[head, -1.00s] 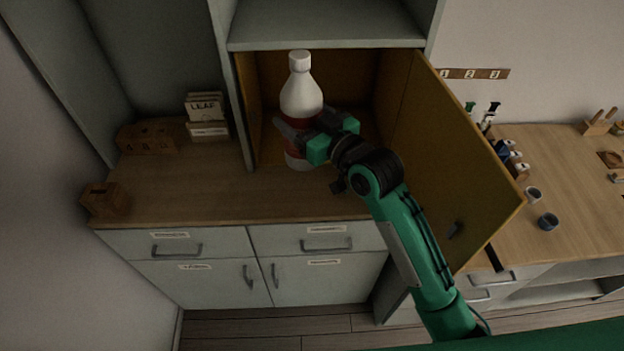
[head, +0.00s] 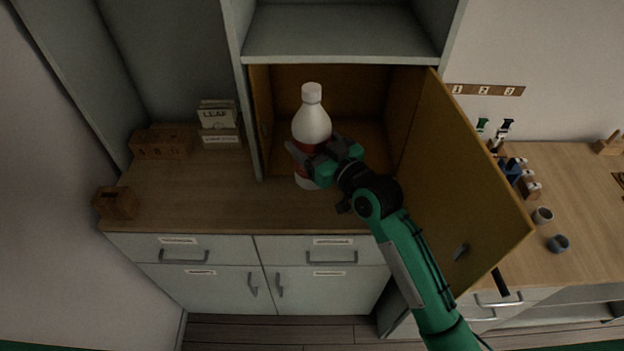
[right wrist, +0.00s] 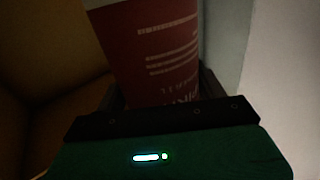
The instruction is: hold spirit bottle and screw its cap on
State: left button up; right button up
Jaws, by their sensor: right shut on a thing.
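The spirit bottle (head: 312,125) is white with a red label and stands upright at the open front of the cupboard. A white cap (head: 312,92) sits on its neck; I cannot tell how tight it is. My right gripper (head: 306,158) is shut on the bottle around its label, coming from the right. In the right wrist view the red label (right wrist: 150,50) fills the space between the fingers. I cannot clearly see whether the bottle's base touches the counter. My left gripper is not in view.
The cupboard's yellow door (head: 465,185) stands open to the right of my arm. Boxes (head: 218,122) and a small wooden block (head: 115,203) are on the left of the counter (head: 210,205). Small cups (head: 558,244) and bottles stand on the right bench. The counter's middle is clear.

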notch_tip(320, 180, down, 8)
jog(key=shift+f+p, duration=0.1)
jog(key=shift+p, duration=0.35)
jog(key=shift+f, duration=0.3)
jog(key=shift+f, duration=1.85)
jog(key=shift+f, duration=0.15)
jog(key=o, duration=1.9)
jog(key=shift+f, duration=0.1)
